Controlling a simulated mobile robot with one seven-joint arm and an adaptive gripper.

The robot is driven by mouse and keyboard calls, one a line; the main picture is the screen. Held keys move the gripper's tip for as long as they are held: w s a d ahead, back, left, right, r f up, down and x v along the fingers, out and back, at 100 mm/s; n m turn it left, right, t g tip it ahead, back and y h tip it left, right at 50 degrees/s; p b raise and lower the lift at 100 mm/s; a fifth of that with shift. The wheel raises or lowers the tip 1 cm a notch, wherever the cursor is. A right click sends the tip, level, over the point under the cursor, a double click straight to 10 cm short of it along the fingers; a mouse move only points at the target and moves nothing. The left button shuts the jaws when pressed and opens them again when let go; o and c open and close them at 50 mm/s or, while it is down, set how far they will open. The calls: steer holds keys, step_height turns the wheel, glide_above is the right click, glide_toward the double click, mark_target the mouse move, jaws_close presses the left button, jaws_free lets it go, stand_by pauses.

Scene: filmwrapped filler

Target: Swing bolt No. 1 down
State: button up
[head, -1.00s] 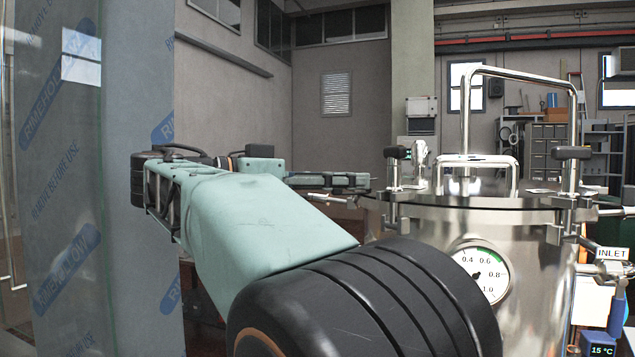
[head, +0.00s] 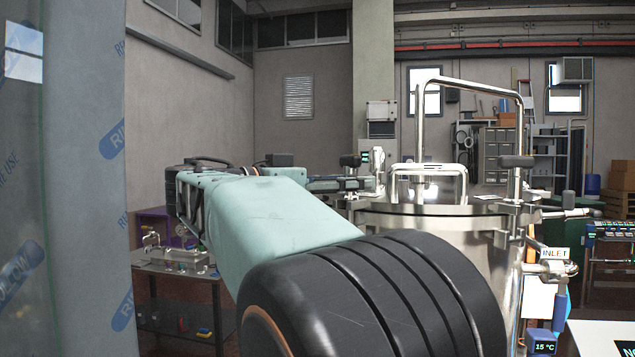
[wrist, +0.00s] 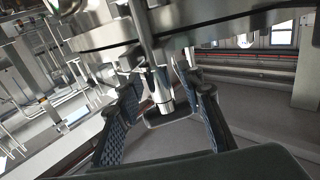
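The steel vessel (head: 462,250) stands right of my arm in the head view, its flat round lid (head: 430,209) on top. A bolt with a black knob (head: 350,161) shows at the lid's left edge, just above my gripper (head: 345,184). Another black-knobbed bolt (head: 516,162) stands upright at the right edge. I see no bolt numbers. In the wrist view, my gripper (wrist: 160,83) has its blue-padded fingers apart, on either side of a steel bolt (wrist: 161,92) with a black bar-shaped end (wrist: 168,115). I cannot tell whether a finger touches it.
A tall steel handle (head: 470,82) and a lower one (head: 428,168) rise from the lid. An inlet pipe (head: 550,269) sticks out right of the vessel. A film-wrapped panel (head: 80,190) stands close at the left. A low table (head: 165,262) with fittings stands behind my arm.

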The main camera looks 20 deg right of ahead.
jaws_close()
